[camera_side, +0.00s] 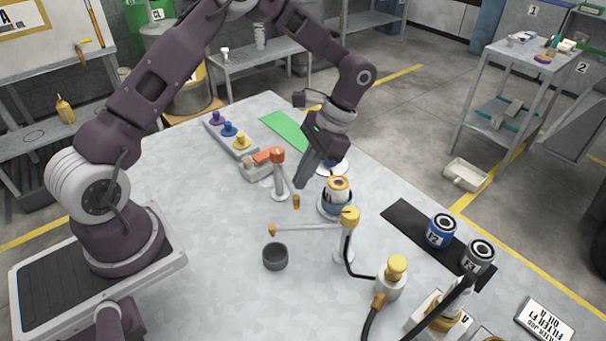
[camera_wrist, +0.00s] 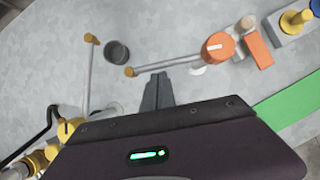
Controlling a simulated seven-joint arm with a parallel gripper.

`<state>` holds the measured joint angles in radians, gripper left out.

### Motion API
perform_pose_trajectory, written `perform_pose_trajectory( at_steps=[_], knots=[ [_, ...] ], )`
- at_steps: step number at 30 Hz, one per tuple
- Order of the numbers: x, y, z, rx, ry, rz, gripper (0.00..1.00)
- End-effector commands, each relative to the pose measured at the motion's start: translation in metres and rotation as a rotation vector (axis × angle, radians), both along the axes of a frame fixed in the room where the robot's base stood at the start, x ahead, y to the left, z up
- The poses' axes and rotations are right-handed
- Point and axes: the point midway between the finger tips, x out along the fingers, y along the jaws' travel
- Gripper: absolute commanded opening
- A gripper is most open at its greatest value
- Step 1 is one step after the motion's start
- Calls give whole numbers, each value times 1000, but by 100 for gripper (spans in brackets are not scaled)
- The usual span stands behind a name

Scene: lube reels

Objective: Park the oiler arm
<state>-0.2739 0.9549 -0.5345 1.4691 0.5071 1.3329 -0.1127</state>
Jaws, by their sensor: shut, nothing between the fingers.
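My gripper (camera_side: 301,184) is shut and empty, pointing down over the table; its fingers also show in the wrist view (camera_wrist: 158,82). One swing arm (camera_wrist: 175,66) runs from a post with an orange knob (camera_side: 278,155) to a brass tip (camera_side: 296,202). In the wrist view my fingertips are close beside this arm; I cannot tell whether they touch. A second swing arm (camera_side: 305,227) runs left from a post with a yellow knob (camera_side: 350,215) to a brass tip (camera_side: 272,230). I cannot tell which arm is the oiler.
A dark cup (camera_side: 275,258) stands in front of the second arm. An orange-and-white reel (camera_side: 337,188) sits right of my gripper. Blue (camera_side: 441,230) and grey (camera_side: 478,255) canisters stand on a black mat. A knob rack (camera_side: 228,137) and green strip (camera_side: 285,134) lie behind. The left tabletop is clear.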

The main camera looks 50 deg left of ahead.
Motion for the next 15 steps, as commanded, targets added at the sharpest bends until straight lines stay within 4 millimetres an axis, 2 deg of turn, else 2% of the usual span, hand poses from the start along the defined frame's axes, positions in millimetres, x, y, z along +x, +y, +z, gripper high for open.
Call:
perform_pose_trajectory(
  at_steps=[15],
  knots=[
    [-5, 0, 0, 1, 0, -64, 0]
  ],
)
